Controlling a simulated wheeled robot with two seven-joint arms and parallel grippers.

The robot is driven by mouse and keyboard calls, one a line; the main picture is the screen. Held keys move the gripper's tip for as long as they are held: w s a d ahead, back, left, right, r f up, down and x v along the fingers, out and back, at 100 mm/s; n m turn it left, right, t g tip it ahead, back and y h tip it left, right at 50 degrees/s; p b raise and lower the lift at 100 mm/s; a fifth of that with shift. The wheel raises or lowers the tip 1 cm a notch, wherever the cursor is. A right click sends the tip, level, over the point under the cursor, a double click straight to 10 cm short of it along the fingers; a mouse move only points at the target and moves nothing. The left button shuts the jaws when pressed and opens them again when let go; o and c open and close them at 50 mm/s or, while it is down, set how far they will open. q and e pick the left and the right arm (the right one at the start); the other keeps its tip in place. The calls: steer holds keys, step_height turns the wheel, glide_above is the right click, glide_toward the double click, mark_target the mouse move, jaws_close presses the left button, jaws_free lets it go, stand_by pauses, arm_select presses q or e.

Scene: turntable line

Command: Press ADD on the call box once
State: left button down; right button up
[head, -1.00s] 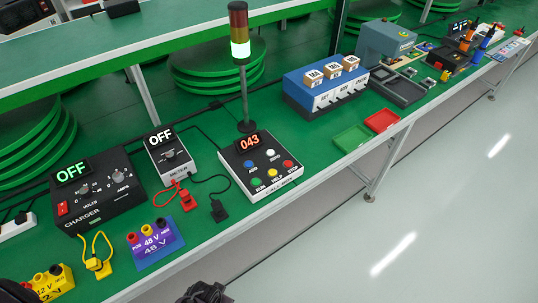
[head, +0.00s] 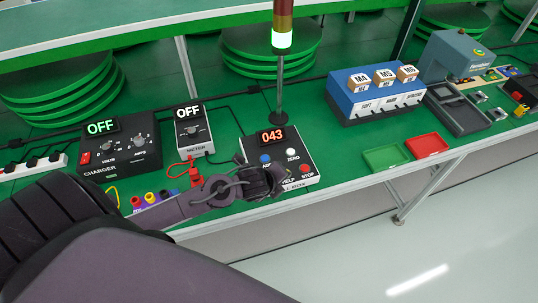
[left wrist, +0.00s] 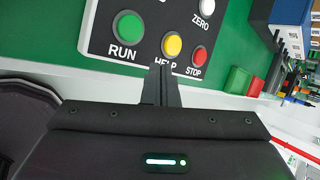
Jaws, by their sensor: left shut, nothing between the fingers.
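The call box (head: 301,141) is a dark panel in a white case, with a red 043 on its display. Its blue ADD button (head: 266,159) shows in the head view, just beyond my left gripper (head: 268,181). The gripper is over the front of the box and hides part of the lower button row. In the left wrist view, the shut, empty fingers (left wrist: 160,84) point at the lower edge of the box, near the HELP button (left wrist: 172,45). RUN (left wrist: 127,24), STOP (left wrist: 198,55) and ZERO (left wrist: 207,7) are around them. ADD is outside that view. My right gripper is not in view.
A light tower (head: 282,40) on a pole stands behind the box. The meter (head: 190,130) and charger (head: 120,146) are to its left, both reading OFF. A green tray (head: 386,158) and a red tray (head: 426,145) lie to the right, with bare green bench between.

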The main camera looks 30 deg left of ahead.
arm_select(q)
steer(key=w+a+r+m, duration=0.1)
steer(key=m, duration=0.2)
steer(key=w+a+r+m+t, duration=0.1)
steer(key=w+m, duration=0.1)
steer(key=m, duration=0.2)
steer(key=w+a+r+m, duration=0.1)
steer(key=r+m, duration=0.1)
steer(key=m, duration=0.1)
steer(key=shift+w+m, duration=0.15)
steer(key=shift+m, duration=0.25)
steer(key=w+a+r+m, duration=0.2)
steer(key=a+r+m, duration=0.2)
steer(key=m, duration=0.9)
steer(key=shift+w+a+r+t+h, duration=0.15)
steer(key=shift+a+r+t+h, duration=0.2)
steer(key=shift+a, duration=0.85)
steer(key=b, duration=0.5)
glide_above(262, 160)
step_height(262, 160, down, 8)
steer(key=shift+w+r, duration=0.1)
steer(key=shift+f+b, duration=0.55)
steer(key=shift+b, duration=0.05)
